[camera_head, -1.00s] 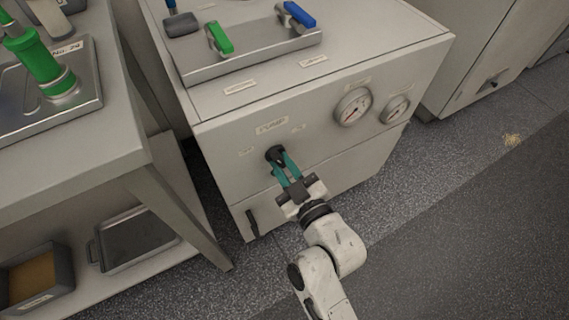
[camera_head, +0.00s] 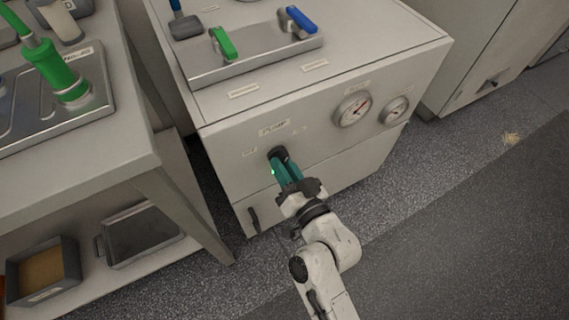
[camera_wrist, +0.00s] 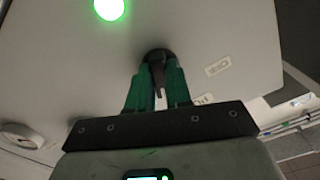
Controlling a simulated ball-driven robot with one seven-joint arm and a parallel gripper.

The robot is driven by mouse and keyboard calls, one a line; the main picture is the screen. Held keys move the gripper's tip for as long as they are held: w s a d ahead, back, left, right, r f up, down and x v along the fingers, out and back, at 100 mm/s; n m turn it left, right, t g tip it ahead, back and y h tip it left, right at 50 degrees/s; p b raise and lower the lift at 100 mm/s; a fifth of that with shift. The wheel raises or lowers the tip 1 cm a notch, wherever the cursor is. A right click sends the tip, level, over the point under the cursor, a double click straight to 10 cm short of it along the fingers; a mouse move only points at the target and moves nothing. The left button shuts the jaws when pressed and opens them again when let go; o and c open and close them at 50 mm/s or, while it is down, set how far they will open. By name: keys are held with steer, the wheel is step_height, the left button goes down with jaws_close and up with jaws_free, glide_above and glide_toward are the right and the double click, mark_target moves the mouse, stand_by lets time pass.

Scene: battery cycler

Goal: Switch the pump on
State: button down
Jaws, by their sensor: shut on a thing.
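The pump switch is a dark rotary knob (camera_head: 278,153) on the front panel (camera_head: 235,150) of a light grey cabinet, below a small label that seems to read PUMP (camera_head: 274,128). My gripper (camera_head: 283,166), with teal fingers, is shut on the knob. In the wrist view the fingers (camera_wrist: 158,84) sit on either side of the dark knob (camera_wrist: 157,58). A green light (camera_head: 273,172) glows left of the fingers, and it is large and bright in the wrist view (camera_wrist: 109,9).
Two round gauges (camera_head: 353,108) (camera_head: 395,110) are on the panel to the right. A metal tray with green (camera_head: 223,44) and blue (camera_head: 300,19) handles is on the cabinet top. A bench (camera_head: 150,165) stands close on the left. The floor at right is mostly clear.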

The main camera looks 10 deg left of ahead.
steer(key=shift+m, duration=0.6)
steer(key=c, duration=1)
jaws_free()
steer(key=shift+c, duration=0.2)
steer(key=b+v, duration=0.1)
steer(key=v, duration=1)
steer(key=shift+w, duration=0.1)
